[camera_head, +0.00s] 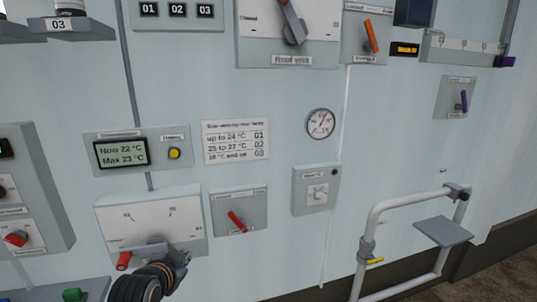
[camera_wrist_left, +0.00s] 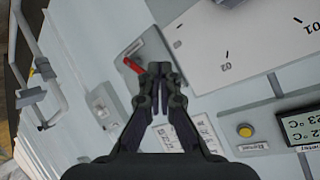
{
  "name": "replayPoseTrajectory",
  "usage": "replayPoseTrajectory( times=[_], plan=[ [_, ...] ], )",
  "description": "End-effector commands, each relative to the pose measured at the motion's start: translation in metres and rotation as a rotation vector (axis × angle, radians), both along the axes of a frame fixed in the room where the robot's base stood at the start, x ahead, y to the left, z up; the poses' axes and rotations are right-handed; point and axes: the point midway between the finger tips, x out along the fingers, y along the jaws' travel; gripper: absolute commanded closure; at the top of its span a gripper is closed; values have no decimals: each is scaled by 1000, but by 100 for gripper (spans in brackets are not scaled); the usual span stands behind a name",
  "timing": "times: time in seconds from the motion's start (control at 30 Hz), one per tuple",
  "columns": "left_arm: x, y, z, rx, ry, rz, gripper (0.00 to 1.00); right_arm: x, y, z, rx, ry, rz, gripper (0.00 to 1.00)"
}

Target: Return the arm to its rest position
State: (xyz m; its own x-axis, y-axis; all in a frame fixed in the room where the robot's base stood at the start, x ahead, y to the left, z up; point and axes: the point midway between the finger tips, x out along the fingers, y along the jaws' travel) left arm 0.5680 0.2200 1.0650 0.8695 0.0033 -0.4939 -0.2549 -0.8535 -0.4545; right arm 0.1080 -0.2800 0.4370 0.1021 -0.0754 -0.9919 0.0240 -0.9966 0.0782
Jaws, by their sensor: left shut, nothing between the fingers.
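My left gripper (camera_head: 180,260) is low in the head view, in front of the lower right part of a grey box with a numbered scale (camera_head: 180,215). A lever with a red tip (camera_head: 124,261) sticks out at the lower left of that box. In the left wrist view my left gripper (camera_wrist_left: 160,70) is shut and empty, its fingers together. I cannot tell from the views whether it touches the box. My right gripper is in neither view.
A small box with a red lever (camera_head: 238,221) is just right of the gripper. A display panel (camera_head: 120,152) with a yellow button is above. A pale handrail (camera_head: 372,225) stands at the right.

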Motion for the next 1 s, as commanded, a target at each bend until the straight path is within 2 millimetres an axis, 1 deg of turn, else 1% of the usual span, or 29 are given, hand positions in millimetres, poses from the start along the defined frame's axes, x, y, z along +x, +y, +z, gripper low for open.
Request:
replayPoseTrajectory(
  times=[0.03,0.07,0.1,0.17,0.2,0.27,0.3,0.37,0.4,0.47,0.6,0.63,0.7,0.77,0.8,0.87,0.9,0.97,1.0],
  plan=[
    [-26,3,-37,-35,94,32,100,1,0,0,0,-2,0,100],
    [-41,5,-56,-59,145,56,100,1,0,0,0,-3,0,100],
    [-61,7,-78,-85,208,86,100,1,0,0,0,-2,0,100],
    [-89,10,-105,-121,293,131,100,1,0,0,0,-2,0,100],
    [-107,11,-120,-140,344,159,100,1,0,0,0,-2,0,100],
    [-132,13,-139,-164,413,199,100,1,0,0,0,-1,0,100],
    [-148,14,-150,-177,454,225,100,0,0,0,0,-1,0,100],
    [-172,16,-164,-194,513,263,100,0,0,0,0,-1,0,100],
    [-187,17,-173,-204,552,288,100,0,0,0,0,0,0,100],
    [-209,19,-183,-217,603,325,100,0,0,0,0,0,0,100],
    [-260,22,-203,-239,719,412,100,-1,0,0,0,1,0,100],
    [-252,23,-216,-240,717,413,100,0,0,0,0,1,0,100],
    [-245,25,-242,-239,724,416,100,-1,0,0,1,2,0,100],
    [-242,27,-264,-239,733,419,100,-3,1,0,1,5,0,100],
    [-241,29,-280,-237,738,421,100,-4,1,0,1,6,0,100],
    [-240,31,-305,-237,748,425,100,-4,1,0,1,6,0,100],
    [-240,33,-323,-237,753,428,100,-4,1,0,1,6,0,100],
    [-242,36,-352,-236,765,432,100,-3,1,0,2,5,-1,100],
    [-245,38,-373,-235,772,436,100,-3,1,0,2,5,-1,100]
  ],
)
